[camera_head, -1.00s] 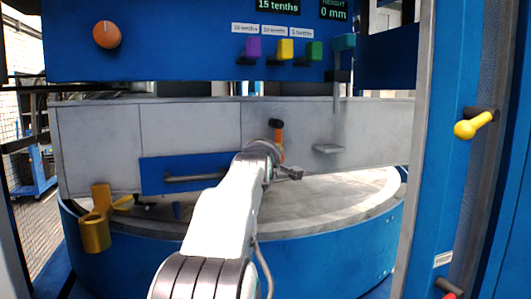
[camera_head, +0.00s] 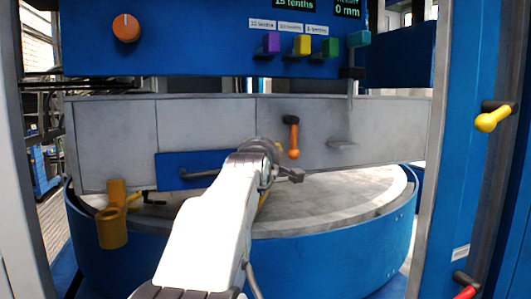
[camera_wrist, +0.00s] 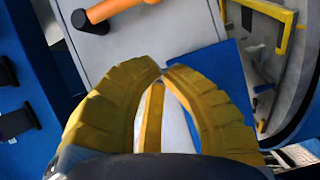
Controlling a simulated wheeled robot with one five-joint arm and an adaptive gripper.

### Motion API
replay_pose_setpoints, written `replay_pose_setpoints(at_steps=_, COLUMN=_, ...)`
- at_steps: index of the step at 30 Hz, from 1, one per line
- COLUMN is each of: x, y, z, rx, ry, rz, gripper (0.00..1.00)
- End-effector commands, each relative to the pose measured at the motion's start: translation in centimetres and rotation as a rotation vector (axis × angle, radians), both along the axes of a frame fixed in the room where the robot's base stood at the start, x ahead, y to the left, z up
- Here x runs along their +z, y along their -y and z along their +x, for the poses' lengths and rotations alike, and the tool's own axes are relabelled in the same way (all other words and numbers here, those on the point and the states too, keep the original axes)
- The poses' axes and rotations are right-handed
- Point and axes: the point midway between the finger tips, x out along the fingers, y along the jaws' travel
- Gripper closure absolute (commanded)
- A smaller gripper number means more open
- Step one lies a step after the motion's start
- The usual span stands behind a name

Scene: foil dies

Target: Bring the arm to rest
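My arm reaches forward from the bottom of the head view to the grey panel of the machine. My gripper's fingers are mostly hidden behind my wrist in that view. In the wrist view my gripper (camera_wrist: 161,69) has two yellow ribbed fingers curved together, with their tips meeting or nearly so. A yellow bar (camera_wrist: 152,115) shows in the gap between the fingers; I cannot tell that it is held. The orange lever (camera_head: 293,138) on the grey panel stands just right of my wrist. In the wrist view the orange lever (camera_wrist: 110,10) lies beyond the fingertips, apart from them.
A blue control panel with an orange knob (camera_head: 126,27) and purple (camera_head: 271,43), yellow (camera_head: 302,45) and green (camera_head: 330,47) levers hangs above. A round table (camera_head: 345,205) lies below the grey panel. A brass-coloured holder (camera_head: 112,220) is left; a yellow-knobbed lever (camera_head: 492,119) is right.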

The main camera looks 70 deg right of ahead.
Motion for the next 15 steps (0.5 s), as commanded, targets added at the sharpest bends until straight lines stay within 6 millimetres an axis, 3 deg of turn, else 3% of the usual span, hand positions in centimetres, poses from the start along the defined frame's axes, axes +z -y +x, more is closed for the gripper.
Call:
replay_pose_setpoints(at_steps=6, x=0.0, y=-3.0, z=-0.6, rx=0.0, ry=0.0, rz=-0.001, gripper=1.0)
replay_pose_setpoints(at_steps=15, x=-0.1, y=-4.7, z=-1.0, rx=0.0, ry=0.0, rz=0.0, gripper=1.0)
